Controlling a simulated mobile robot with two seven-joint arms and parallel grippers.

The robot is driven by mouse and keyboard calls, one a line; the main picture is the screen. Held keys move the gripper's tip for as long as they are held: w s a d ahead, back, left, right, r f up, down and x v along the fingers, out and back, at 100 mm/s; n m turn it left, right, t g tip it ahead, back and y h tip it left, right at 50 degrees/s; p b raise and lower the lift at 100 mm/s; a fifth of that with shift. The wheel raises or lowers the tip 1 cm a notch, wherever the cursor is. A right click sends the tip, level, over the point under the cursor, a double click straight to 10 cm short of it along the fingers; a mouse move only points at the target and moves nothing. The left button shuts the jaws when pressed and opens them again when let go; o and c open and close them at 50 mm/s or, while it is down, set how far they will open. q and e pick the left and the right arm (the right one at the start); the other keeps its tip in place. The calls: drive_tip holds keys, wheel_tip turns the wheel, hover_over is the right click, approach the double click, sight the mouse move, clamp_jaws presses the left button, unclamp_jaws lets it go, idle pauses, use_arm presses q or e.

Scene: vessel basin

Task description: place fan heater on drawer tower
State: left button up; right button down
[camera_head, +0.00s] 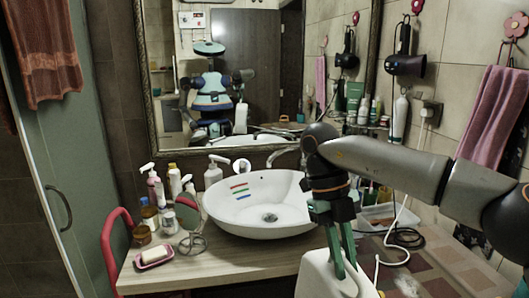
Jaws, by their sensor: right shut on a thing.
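My right gripper (346,268) is low in the head view, right of the basin, pointing down with its green fingers. It is shut on a white rounded object (316,278), which appears to be the fan heater. The object is at the bottom edge of the picture, so its lower part is cut off. I cannot tell whether it touches the counter. No drawer tower can be made out in this view. My left gripper is not in view.
A white vessel basin (262,222) stands on the wooden counter (225,264). Bottles, a soap dish (154,257) and a small round mirror (188,212) stand to its left. A clear tray (388,217) and cables lie to the right. A red chair (105,245) stands at the left.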

drive_tip(key=s+a+f+n+t, duration=0.1)
drive_tip(key=n, duration=0.3)
drive_tip(key=s+a+f+n+t+h, duration=0.1)
drive_tip(key=f+n+t, duration=0.1)
drive_tip(key=n, duration=0.2)
drive_tip(key=s+a+f+n+t+h, duration=0.1)
drive_tip(key=f+n, duration=0.1)
drive_tip(key=n, duration=0.3)
drive_tip(key=shift+s+a+f, duration=0.1)
drive_tip(key=shift+s, duration=0.1)
drive_tip(key=s+a+f+n+t+y, duration=0.25)
drive_tip(key=s+n+y, duration=0.2)
drive_tip(key=n, duration=0.75)
drive_tip(key=s+a+f+n+t+y, duration=0.1)
drive_tip(key=s+a+f+n+y, duration=0.3)
drive_tip(key=n, duration=0.7)
drive_tip(key=d+m, duration=0.1)
drive_tip(key=d, duration=0.4)
drive_tip(key=w+d+m+h, duration=0.1)
drive_tip(key=d, duration=0.4)
drive_tip(key=w+d+f+m+t+h, duration=0.1)
drive_tip(key=d, duration=0.4)
drive_tip(key=shift+d+h, duration=0.25)
drive_tip(key=shift+d, duration=0.05)
